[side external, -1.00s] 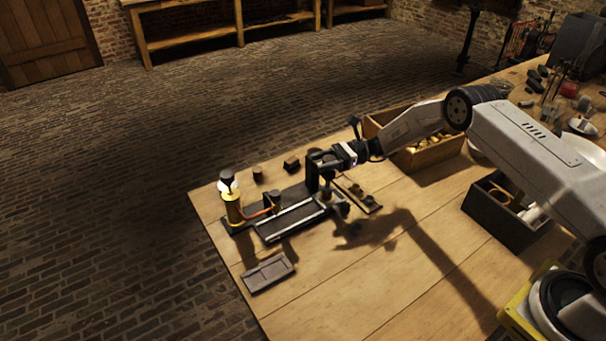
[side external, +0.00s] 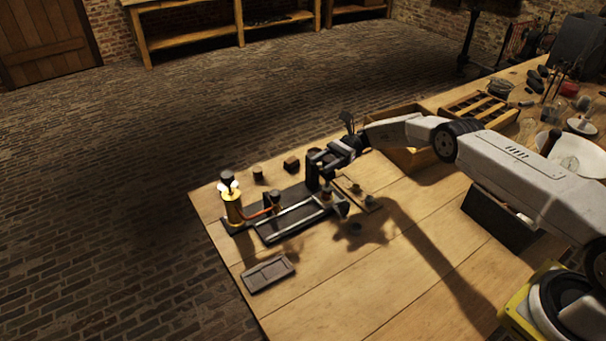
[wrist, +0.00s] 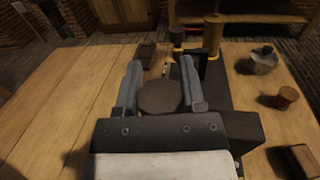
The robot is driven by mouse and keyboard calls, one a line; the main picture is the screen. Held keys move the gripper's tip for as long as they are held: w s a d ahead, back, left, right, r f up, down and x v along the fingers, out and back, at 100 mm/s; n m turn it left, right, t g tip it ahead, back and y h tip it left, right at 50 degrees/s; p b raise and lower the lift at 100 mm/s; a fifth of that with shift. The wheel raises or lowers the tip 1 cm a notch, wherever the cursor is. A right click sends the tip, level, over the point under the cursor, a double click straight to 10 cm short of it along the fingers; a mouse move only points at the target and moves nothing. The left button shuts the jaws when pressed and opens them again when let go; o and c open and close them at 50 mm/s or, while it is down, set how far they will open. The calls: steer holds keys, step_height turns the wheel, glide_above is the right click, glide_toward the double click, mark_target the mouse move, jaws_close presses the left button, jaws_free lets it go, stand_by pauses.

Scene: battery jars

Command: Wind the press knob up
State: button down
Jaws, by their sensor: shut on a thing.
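My gripper (side external: 318,160) is at the post of the dark press on the bench, at the right end of the fixture. In the wrist view its two grey fingers (wrist: 160,88) stand on either side of a round, dark brown press knob (wrist: 160,98). The gripper is shut on this knob. In the side view the gripper covers most of the knob, so its height and turn cannot be read. The fixture has a dark bed with pale rails (side external: 290,219) running left from the post.
A brass cylinder (side external: 233,208) with a glowing top stands at the fixture's left end. Small dark blocks (side external: 291,164) stand behind. A shallow grey tray (side external: 267,273) lies in front, and a small board (side external: 357,193) lies to the right.

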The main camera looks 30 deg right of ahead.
mark_target(334, 157)
stand_by(0.5)
steer(key=shift+c, duration=0.9)
jaws_free()
steer(key=shift+g, duration=0.3)
steer(key=shift+d, duration=0.2)
steer(key=shift+w+d, duration=0.25)
steer(key=shift+d, duration=0.9)
steer(key=shift+d, duration=0.2)
steer(key=shift+r, duration=3.55)
